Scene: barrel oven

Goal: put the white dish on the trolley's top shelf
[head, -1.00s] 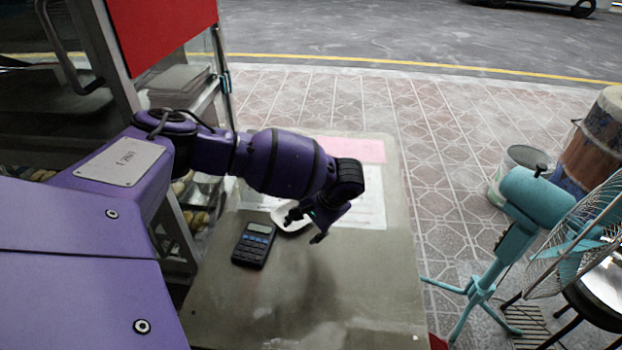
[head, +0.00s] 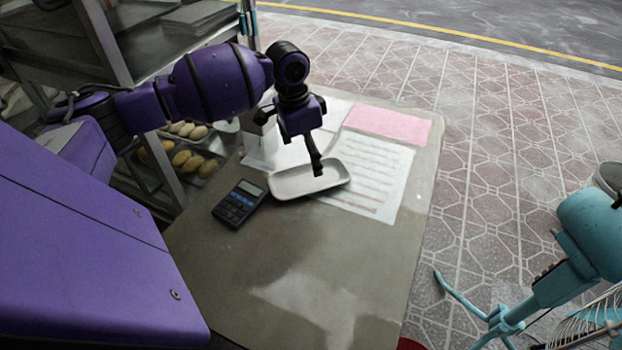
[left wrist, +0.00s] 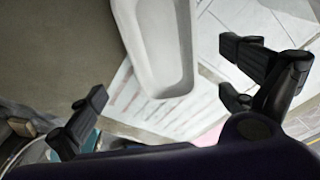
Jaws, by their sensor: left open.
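The white dish (head: 290,183) is a shallow, elongated tray. It lies on the grey table, partly over a printed white sheet. My left gripper (head: 290,143) is open, pointing down over the dish, with one finger in front of its far part. In the left wrist view the dish (left wrist: 160,45) shows between and beyond the two spread fingers (left wrist: 165,95), with nothing held. A metal shelf unit (head: 118,40) stands at the left, partly hidden by my left arm; I cannot tell whether it is the trolley. My right gripper is not in view.
A black calculator (head: 240,204) lies left of the dish on the table (head: 250,270). A pink sheet (head: 388,124) lies at the far edge. Bread sits on a lower shelf. A teal fan (head: 590,235) stands on the paving at right. The table's near part is clear.

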